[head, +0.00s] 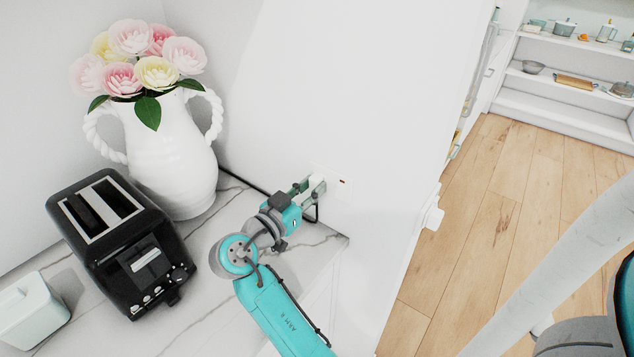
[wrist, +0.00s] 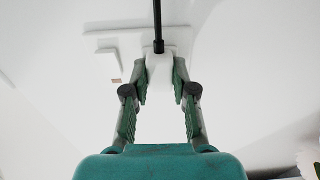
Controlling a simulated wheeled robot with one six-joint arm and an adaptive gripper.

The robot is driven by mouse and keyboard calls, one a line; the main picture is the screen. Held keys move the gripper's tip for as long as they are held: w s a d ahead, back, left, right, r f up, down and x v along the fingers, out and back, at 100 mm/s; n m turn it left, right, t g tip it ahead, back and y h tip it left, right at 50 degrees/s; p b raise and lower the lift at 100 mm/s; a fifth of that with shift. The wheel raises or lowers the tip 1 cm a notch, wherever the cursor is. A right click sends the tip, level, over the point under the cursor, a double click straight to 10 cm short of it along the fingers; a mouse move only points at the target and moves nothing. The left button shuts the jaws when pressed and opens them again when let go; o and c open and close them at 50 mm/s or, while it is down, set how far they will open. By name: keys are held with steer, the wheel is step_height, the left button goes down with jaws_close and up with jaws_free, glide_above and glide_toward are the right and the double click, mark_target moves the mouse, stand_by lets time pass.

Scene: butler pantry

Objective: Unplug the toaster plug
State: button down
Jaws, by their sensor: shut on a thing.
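The black toaster (head: 125,240) with two slots stands on the counter at the left in the head view. The white plug (head: 317,183) is at the wall outlet (head: 343,187), at the right end of the counter. The plug also shows in the wrist view (wrist: 159,70), with a black cord (wrist: 158,25) running from it. My gripper (wrist: 160,78) is shut on the plug, one green finger on each side. In the head view my gripper (head: 308,188) reaches the wall. The plug's prongs are hidden, so I cannot tell how deep it sits.
A white vase (head: 170,160) with pink and yellow flowers stands behind the toaster. A pale container (head: 30,312) is at the left front. The marble counter (head: 215,240) ends near my arm. Wood floor (head: 470,230) and stocked shelves (head: 560,80) lie to the right.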

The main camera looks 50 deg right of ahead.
steer(key=shift+a, duration=2.8)
stand_by(1.0)
